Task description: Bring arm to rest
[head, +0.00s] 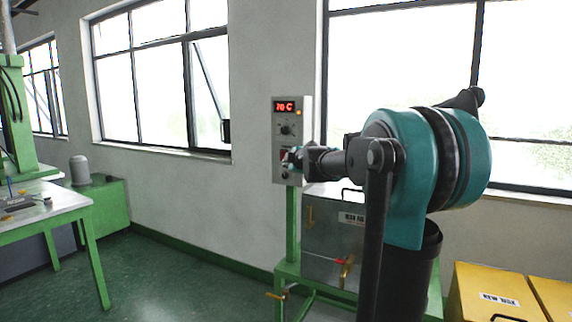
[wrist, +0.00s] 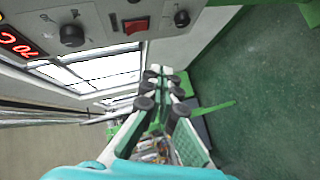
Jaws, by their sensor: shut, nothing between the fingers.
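My arm reaches across the right half of the head view, its teal joint in front of the window and the metal tank. My gripper (head: 293,158) is at its far end, in front of the lower part of the grey control box (head: 287,112); whether it touches the box cannot be told. In the wrist view my gripper (wrist: 164,74) has its fingers together, with nothing seen between them. The control box panel (wrist: 100,20) shows there at the upper left, with a red display, a black knob (wrist: 72,36) and a red switch (wrist: 136,25).
A metal tank (head: 325,240) with taps stands on a green frame below the box, partly behind my arm. Yellow boxes (head: 490,290) are at the lower right. A green-legged table (head: 70,216) is at the left. Green floor (head: 170,280) between them is clear.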

